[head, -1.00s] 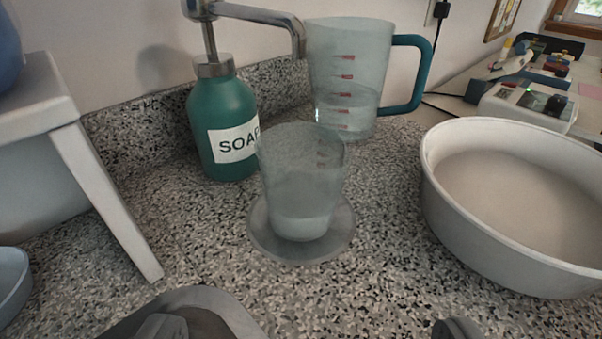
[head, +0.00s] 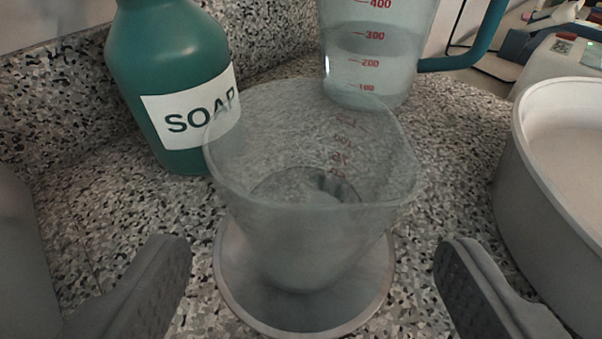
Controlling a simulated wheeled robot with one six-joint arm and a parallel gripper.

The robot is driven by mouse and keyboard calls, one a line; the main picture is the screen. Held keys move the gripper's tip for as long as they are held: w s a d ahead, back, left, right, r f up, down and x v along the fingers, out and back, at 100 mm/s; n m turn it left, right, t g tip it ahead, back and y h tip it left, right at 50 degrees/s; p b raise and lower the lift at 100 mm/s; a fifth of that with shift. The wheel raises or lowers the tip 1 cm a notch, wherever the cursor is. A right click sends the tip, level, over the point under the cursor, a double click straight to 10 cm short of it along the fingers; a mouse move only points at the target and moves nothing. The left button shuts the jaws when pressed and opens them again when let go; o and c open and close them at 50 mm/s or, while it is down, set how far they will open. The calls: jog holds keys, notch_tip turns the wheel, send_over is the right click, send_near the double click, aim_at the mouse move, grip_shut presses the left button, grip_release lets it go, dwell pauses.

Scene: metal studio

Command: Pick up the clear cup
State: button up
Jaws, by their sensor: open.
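The clear cup (head: 310,215) stands upright on a round grey coaster (head: 240,290) in the middle of the view. It is see-through, wider at the top. My gripper (head: 315,255) is open, with one dark finger to the left of the cup and the other to the right. Both fingers are apart from the cup, with a gap on each side. The fingertips appear at about the height of the cup's lower half in the picture.
A green soap bottle (head: 170,70) stands close behind the cup at the left. A measuring jug (head: 370,55) with a teal handle stands behind it. A white basin (head: 560,180) is close at the right, near my right finger. The speckled counter (head: 450,200) is bare between them.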

aim_at(302, 257)
jog(key=x, duration=0.4)
jog(key=shift+a, duration=0.15)
jog(key=shift+c, duration=0.3)
jog(key=c, duration=1)
jog(key=shift+r, duration=0.2)
jog(key=shift+r, duration=1.5)
jog(key=shift+s, duration=22.4)
jog(key=shift+s, duration=0.15)
